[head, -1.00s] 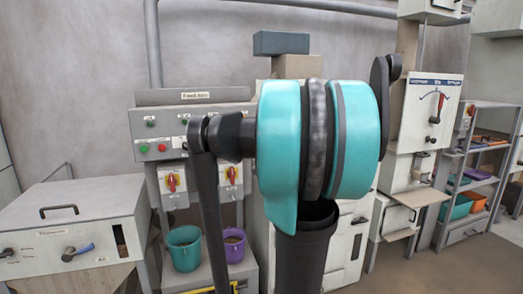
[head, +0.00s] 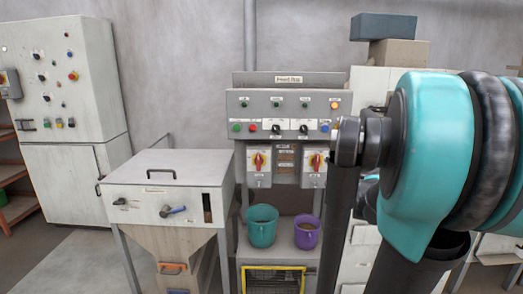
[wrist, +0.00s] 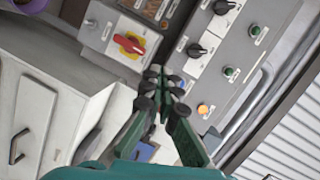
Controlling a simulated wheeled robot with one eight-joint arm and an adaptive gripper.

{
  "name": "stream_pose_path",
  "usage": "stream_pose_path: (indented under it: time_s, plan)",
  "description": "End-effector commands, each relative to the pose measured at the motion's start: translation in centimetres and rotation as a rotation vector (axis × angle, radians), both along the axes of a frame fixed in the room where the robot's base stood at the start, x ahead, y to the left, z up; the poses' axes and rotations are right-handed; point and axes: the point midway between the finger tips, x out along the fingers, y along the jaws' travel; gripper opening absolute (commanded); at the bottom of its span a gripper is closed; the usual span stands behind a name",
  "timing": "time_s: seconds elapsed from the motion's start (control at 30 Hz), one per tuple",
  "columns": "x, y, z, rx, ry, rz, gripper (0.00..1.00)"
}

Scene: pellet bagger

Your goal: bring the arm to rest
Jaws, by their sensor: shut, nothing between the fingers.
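My gripper (wrist: 161,75) shows in the wrist view, with its fingers together and nothing between them. Behind it in that view is a grey control panel (wrist: 262,60) with dark knobs, green buttons and a red-and-yellow rotary switch (wrist: 130,45). My teal and black arm (head: 430,150) fills the right side of the head view. The gripper itself is hidden or out of frame there. The same control panel (head: 290,103) stands left of the arm in the head view, with two rotary switches below it.
A teal bucket (head: 262,226) and a purple bucket (head: 307,233) stand on a shelf under the panel. A grey hopper (head: 165,200) with a lidded top stands left of them. A tall cabinet (head: 65,80) is at the far left. Open floor (head: 75,265) shows at lower left.

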Motion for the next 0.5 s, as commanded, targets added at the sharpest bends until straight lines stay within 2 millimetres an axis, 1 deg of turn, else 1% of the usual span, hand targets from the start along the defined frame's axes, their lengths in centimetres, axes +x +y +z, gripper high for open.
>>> stream_pose_path:
  time_s: [0.03,0.07,0.1,0.17,0.2,0.23,0.27,0.3,0.37,0.4,0.5]
  plan:
    - [-1.2,2.9,-2.2,-0.078,0.048,0.077,0.00]
    - [-2.0,4.3,-3.5,-0.127,0.079,0.121,0.00]
    - [-3.2,6.1,-5.4,-0.193,0.121,0.179,0.00]
    - [-5.2,8.4,-8.3,-0.293,0.187,0.263,0.00]
    - [-6.7,9.6,-10.2,-0.363,0.232,0.317,0.00]
    - [-7.9,10.4,-11.7,-0.415,0.268,0.358,0.00]
    - [-9.2,11.1,-13.3,-0.468,0.304,0.398,0.00]
    - [-11.0,11.8,-15.2,-0.540,0.354,0.450,0.00]
    - [-13.9,12.3,-18.2,-0.650,0.432,0.522,0.00]
    - [-15.7,12.3,-19.9,-0.720,0.484,0.565,0.00]
    - [-19.8,11.5,-23.3,-0.877,0.600,0.645,0.00]
